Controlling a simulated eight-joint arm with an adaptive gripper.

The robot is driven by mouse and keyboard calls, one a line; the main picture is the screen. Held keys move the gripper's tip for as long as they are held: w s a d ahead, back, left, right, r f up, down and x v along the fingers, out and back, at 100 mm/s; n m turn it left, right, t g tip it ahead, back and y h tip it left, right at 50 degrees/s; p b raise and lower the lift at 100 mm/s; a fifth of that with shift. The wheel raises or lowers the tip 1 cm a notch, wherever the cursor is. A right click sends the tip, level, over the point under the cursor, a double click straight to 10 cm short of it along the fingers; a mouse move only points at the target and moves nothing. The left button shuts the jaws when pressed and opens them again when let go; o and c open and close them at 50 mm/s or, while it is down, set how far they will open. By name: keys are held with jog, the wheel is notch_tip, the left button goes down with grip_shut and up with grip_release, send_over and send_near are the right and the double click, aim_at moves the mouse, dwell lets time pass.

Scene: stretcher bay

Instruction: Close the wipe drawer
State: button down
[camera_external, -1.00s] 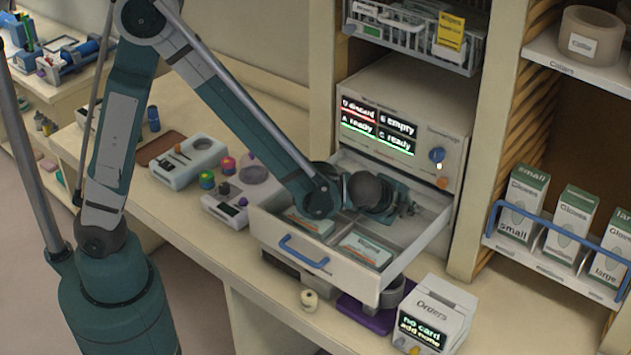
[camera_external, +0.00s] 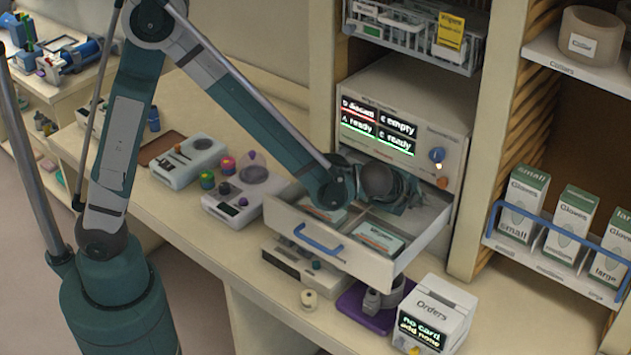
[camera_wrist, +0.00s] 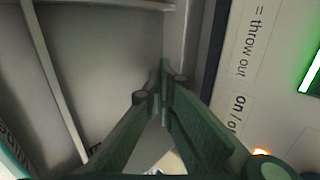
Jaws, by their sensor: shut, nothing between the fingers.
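The wipe drawer (camera_external: 375,265) is partly out of the cream cabinet, with a blue handle (camera_external: 318,243) on its white front. Inside are divided compartments with packets labelled like wipes (camera_external: 378,237). My gripper (camera_external: 408,190) is low over the rear part of the drawer, close to the cabinet face. In the wrist view its green fingers (camera_wrist: 160,90) are together and empty, pointing down to a grey drawer corner beside the cabinet panel. Whether the fingertips touch the drawer is not clear. My wrist hides part of the drawer's back.
The cabinet (camera_external: 440,115) has a lit status display and knobs above the drawer. A white Orders box (camera_external: 436,312) and a purple pad (camera_external: 358,310) stand below the drawer on the counter. Small devices (camera_external: 238,190) sit to the left. Glove boxes (camera_external: 570,222) fill the right shelf.

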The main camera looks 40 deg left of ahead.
jog(key=shift+s, duration=0.15)
jog(key=shift+s, duration=0.5)
jog(key=s+b, duration=0.1)
jog(key=s, duration=0.2)
jog(key=v, duration=0.6)
jog(key=shift+s+r, duration=0.1)
jog(key=shift+r, duration=0.1)
jog(key=shift+v, duration=1.7)
jog(key=shift+s, duration=0.1)
